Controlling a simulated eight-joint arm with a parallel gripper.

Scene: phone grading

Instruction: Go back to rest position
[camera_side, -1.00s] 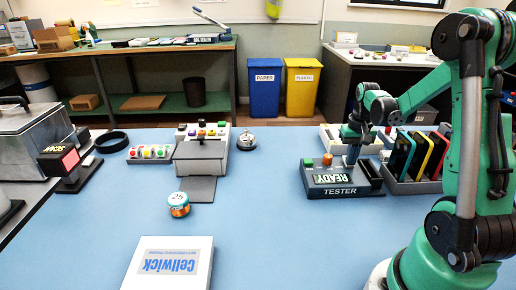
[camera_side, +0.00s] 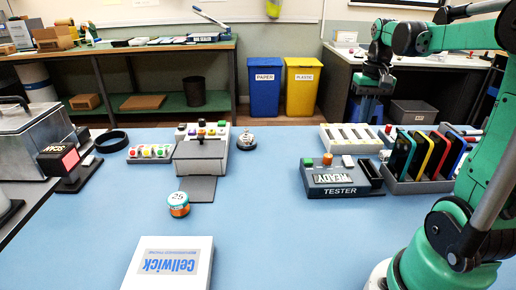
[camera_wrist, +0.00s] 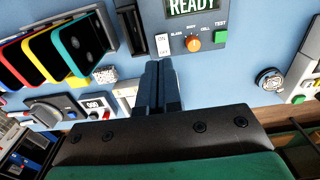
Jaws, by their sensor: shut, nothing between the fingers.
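My gripper (camera_side: 368,104) is raised in the side view, well above the far right of the blue table and behind the tester. In the wrist view my gripper (camera_wrist: 159,66) shows its two fingers together, with nothing between them. The tester (camera_side: 340,190) sits on the table below, with a green button, an orange knob and a display reading READY. It also shows at the top of the wrist view (camera_wrist: 222,40). No part of my gripper touches it.
A rack (camera_side: 400,184) of several coloured phones stands right of the tester. A white slotted tray (camera_side: 350,136) lies behind it. The table's middle is clear.

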